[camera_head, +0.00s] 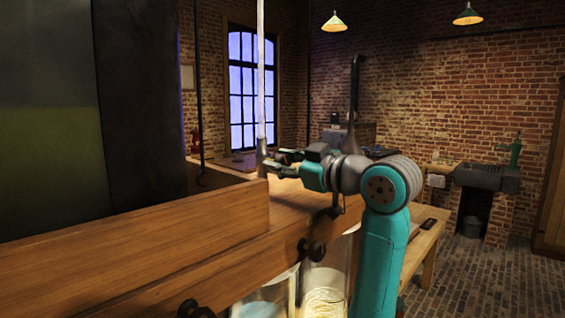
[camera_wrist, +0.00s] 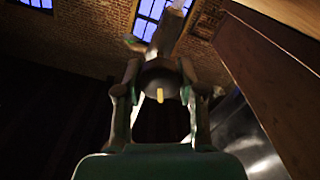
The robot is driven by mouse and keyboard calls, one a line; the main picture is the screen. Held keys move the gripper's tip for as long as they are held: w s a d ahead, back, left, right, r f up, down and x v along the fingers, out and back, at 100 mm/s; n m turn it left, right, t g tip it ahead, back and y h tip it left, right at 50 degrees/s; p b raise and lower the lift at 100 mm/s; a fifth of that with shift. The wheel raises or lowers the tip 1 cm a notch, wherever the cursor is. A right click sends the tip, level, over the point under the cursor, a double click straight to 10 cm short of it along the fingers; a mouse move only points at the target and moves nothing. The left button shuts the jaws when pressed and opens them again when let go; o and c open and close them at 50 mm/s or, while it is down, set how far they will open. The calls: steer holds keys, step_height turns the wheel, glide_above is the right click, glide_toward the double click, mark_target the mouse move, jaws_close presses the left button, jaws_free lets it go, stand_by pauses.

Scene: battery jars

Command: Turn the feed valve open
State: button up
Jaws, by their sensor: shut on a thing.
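The feed valve is a small grey fitting (camera_head: 261,153) at the foot of a tall pale tube (camera_head: 261,70), just beyond the corner of the wooden box. In the wrist view it shows as a dark rounded body (camera_wrist: 158,74) with a short yellow peg (camera_wrist: 160,96) facing the camera. My gripper (camera_head: 271,160) reaches it from the right in the head view. In the wrist view my gripper (camera_wrist: 160,80) has one finger on each side of the dark body and is shut on it. The exact contact points are dark, and I cannot tell how far the valve is turned.
A wooden box (camera_head: 150,235) with a dark panel (camera_head: 142,100) fills the left. Dark knobs (camera_head: 317,250) stick out below it. Glass jars (camera_head: 325,285) stand underneath, close to my arm. A sink (camera_head: 487,178) stands at the back right. The brick floor (camera_head: 460,270) at right is clear.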

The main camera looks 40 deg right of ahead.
steer(key=n, duration=0.6)
steer(key=shift+a, duration=0.1)
steer(key=n, duration=0.7)
steer(key=shift+f, duration=0.15)
steer(key=shift+n, duration=0.3)
steer(key=o, duration=1.1)
steer(key=shift+o, duration=0.2)
steer(key=s, duration=1.2)
